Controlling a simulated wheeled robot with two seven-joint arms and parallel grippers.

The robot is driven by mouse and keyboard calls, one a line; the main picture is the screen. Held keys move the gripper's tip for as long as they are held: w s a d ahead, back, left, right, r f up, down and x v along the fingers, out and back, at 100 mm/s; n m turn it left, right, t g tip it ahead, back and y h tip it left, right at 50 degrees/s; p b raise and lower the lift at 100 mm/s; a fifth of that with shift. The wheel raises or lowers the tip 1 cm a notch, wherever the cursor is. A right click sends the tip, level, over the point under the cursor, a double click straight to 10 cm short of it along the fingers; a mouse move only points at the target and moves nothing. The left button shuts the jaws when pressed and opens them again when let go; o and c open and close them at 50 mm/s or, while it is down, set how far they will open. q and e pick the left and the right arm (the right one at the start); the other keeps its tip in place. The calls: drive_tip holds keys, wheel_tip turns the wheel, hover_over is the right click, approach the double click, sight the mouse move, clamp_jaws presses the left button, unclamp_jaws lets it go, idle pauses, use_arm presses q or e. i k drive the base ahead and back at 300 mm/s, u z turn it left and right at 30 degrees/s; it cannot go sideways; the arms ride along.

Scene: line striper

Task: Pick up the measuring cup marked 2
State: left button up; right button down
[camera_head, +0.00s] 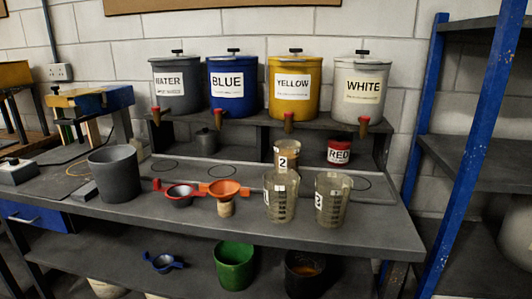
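A small tan cup (288,148) with a white label reading 2 stands at the back middle of the workbench. Its lower part is hidden behind a clear measuring cup (281,205), whose label faces left and is hard to read. To the right stands another clear measuring cup (334,205) with dark graduation marks. The label on its left side looks like a 2, but it is small and turned. The two clear cups are upright and close together near the bench's front edge. Neither of my grippers is in view.
An orange funnel (224,188), a dark red-handled strainer (179,196) and a grey bucket (115,176) stand left of the cups. A red-labelled can (340,151) and several labelled dispensers are behind. A blue-framed rack (465,150) is at right. The bench's right end is clear.

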sight(287, 152)
drive_tip(key=z, duration=0.05)
drive_tip(key=k, duration=0.5)
drive_tip(key=u, duration=0.8)
drive_tip(key=i, duration=2.1)
drive_tip(key=z, duration=0.75)
